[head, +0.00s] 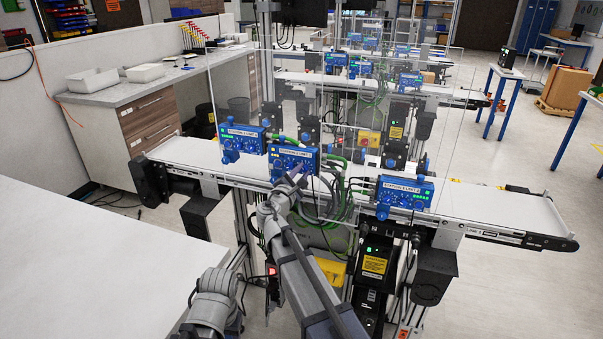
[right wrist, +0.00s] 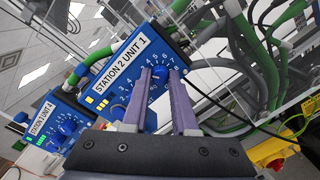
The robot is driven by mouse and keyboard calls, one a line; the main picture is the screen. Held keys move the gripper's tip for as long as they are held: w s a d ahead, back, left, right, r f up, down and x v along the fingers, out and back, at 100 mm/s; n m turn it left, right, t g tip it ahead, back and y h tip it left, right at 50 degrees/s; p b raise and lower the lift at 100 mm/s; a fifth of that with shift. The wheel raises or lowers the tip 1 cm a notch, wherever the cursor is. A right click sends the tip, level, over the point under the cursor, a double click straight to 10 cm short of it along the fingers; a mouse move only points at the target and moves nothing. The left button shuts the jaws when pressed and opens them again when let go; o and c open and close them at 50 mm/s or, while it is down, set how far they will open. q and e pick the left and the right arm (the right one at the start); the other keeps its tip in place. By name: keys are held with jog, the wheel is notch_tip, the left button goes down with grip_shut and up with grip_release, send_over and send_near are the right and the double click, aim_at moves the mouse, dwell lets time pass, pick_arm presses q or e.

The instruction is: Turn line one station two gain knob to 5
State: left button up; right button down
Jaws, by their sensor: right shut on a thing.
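The blue control box labelled "STATION 2 UNIT 1" (right wrist: 120,65) fills the middle of the right wrist view. In the head view it is the middle box (head: 283,158) on the near conveyor's front side. Its blue knob (right wrist: 159,77) has a white numbered scale around it. My right gripper (right wrist: 159,82) is shut on this knob, one finger on each side. In the head view my right gripper (head: 294,176) reaches the box from below and covers part of its face. The knob's pointer cannot be read clearly.
Similar blue boxes stand to the left (head: 240,138) and right (head: 404,192) along the near conveyor (head: 480,205). Green hoses and black cables (right wrist: 262,75) run close beside the gripper. Clear panels rise behind. A white table (head: 80,270) lies at the front left.

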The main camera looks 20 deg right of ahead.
jog(key=m, duration=0.4)
jog(key=shift+m, duration=1.6)
jog(key=shift+m+p, duration=0.3)
jog(key=c, duration=0.7)
grip_release()
jog(key=shift+s, duration=0.1)
jog(key=shift+v, duration=3.85)
jog(key=shift+s+d+r, duration=0.1)
jog(key=shift+d, duration=0.05)
